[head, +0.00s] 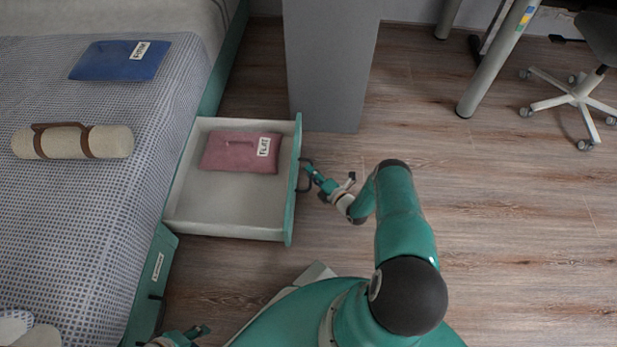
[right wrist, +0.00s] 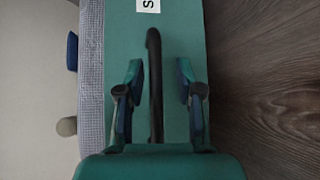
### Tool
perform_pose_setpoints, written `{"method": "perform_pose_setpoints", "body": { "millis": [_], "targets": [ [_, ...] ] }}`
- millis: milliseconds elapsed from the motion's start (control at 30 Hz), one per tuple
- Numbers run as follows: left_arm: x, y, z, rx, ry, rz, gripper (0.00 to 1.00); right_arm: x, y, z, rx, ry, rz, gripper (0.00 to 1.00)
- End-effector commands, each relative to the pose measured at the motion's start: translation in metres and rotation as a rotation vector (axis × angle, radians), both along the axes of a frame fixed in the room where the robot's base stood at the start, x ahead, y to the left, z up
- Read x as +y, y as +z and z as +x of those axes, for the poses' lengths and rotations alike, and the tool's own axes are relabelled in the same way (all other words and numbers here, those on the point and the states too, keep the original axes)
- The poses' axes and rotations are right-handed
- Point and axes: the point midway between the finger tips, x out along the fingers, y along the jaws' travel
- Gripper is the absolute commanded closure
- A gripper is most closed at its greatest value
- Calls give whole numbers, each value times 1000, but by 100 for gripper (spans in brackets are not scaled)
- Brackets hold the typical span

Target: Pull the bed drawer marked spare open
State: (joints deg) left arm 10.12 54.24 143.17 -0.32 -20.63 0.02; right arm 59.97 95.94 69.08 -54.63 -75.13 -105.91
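The open drawer (head: 228,215) juts out from the side of the bed, with a green front (head: 291,190) and a dark bar handle (head: 304,180). A white label with an "S" shows at the edge of the right wrist view (right wrist: 148,5); the rest is cut off. My right gripper (head: 313,178) is at the handle. In the right wrist view its fingers (right wrist: 159,80) stand apart, one on each side of the handle (right wrist: 154,75), with gaps between. My left gripper (head: 200,331) is at the bottom edge near the bed; its opening is unclear.
A pink folded item (head: 240,152) with a label lies in the drawer. A second, shut bed drawer (head: 150,285) is nearer me. A grey panel (head: 328,75) stands close behind the open drawer. Wooden floor (head: 500,220) to the right is free.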

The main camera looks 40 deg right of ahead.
Motion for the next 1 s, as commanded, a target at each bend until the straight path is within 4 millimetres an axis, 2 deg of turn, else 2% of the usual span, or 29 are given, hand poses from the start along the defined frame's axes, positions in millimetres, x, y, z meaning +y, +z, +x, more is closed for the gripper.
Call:
{"method": "perform_pose_setpoints", "body": {
  "millis": [267,433,567,800,1000],
  "targets": [
    [0,1,0,0,0,0,60,2,1,0,-2,5,1,62],
    [0,1,0,0,0,0,60,3,2,-10,-2,5,1,62],
    [0,1,0,0,0,0,60,3,5,-30,-1,2,2,62],
    [0,1,0,0,0,0,60,7,11,-78,0,1,3,62],
    [0,1,0,0,0,0,60,10,15,-108,-1,2,1,62]
  ]
}}
